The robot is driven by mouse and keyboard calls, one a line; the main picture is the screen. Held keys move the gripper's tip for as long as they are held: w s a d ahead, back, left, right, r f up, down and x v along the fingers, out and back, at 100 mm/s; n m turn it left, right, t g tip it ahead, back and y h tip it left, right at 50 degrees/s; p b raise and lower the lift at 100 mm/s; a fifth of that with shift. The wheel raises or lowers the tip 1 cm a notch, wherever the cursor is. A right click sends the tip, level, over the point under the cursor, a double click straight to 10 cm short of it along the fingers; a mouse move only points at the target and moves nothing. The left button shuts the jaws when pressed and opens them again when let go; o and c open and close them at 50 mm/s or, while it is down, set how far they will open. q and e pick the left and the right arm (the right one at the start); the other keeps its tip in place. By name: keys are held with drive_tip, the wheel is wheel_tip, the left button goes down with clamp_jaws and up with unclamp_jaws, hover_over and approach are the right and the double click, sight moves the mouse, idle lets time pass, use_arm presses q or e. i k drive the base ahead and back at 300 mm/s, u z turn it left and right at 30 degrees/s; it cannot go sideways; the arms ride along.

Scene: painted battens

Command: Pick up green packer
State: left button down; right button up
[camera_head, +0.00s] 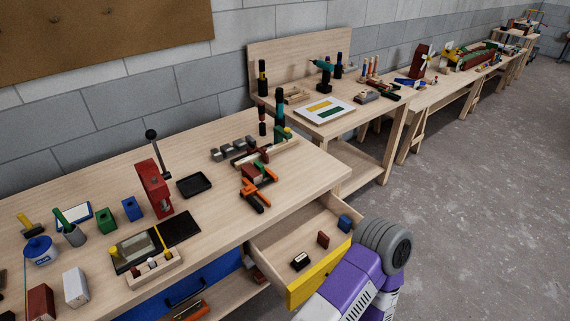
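A green block (106,218), which looks like the green packer, sits on the near workbench at the left, beside a blue block (131,208). It has a dark mark or hole in its face, too small to make out. Neither of my grippers shows. A purple and white arm of mine comes in from the bottom, right of centre, ending at a grey rounded joint in front of the open drawer. Its gripper is out of sight.
The drawer (318,277) stands open, holding a blue block (344,222), a red block (323,239) and a dark item (300,261). A red press (154,188), a green-handled brush in a pot (73,233) and a blue-and-white tub (40,250) stand near the green block.

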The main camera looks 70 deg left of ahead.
sight(258, 165)
drive_tip(key=i, duration=0.45)
drive_tip(key=u, duration=2.95)
